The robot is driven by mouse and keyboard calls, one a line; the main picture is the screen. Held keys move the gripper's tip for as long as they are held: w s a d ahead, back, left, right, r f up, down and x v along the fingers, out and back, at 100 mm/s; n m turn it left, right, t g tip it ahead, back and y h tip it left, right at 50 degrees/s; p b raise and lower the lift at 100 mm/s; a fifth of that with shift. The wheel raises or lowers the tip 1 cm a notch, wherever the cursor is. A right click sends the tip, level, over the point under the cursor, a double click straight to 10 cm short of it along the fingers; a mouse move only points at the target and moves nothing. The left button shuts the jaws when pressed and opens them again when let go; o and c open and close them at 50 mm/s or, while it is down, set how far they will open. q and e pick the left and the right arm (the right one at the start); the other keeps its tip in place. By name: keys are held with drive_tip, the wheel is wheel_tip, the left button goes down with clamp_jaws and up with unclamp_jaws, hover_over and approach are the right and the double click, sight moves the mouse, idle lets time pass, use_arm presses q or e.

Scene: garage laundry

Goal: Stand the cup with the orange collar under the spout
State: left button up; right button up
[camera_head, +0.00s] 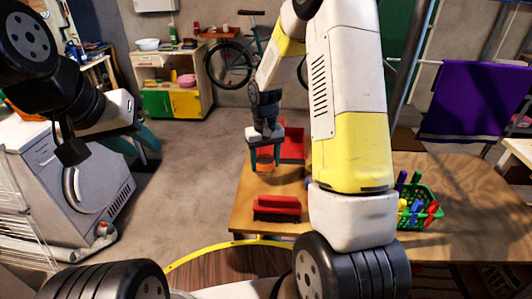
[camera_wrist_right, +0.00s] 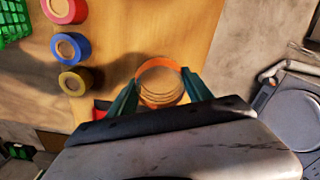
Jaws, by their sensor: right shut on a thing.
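The cup with the orange collar (camera_head: 264,164) is held by my right gripper (camera_head: 265,148), near the far left part of the wooden table. In the right wrist view, the cup's orange rim (camera_wrist_right: 160,63) shows between the two green fingers of the right gripper (camera_wrist_right: 158,90), one on each side. Whether its base touches the table I cannot tell. A red object (camera_head: 293,142) stands just behind and right of the cup; I cannot make out a spout on it. My left gripper (camera_head: 138,147) is off the table at left, its teal fingers apart and empty.
A red block-like object (camera_head: 277,208) sits at the table's near left edge. Red (camera_wrist_right: 65,8), blue (camera_wrist_right: 71,48) and yellow (camera_wrist_right: 73,81) ringed round things stand in a row. A green basket (camera_head: 427,192) holds coloured items on the table (camera_head: 470,185). A white washer (camera_head: 85,180) stands at left.

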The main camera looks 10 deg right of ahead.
drive_tip(key=w+d, duration=0.1)
drive_tip(key=d, duration=0.2)
drive_tip(key=shift+w+f, duration=0.2)
drive_tip(key=shift+w, duration=0.2)
drive_tip(key=shift+w+d, duration=0.25)
drive_tip(key=shift+d, duration=0.2)
drive_tip(key=shift+s+a+f, duration=0.1)
drive_tip(key=shift+f, duration=1.65)
drive_tip(key=shift+f, duration=0.2)
drive_tip(key=o, duration=1.3)
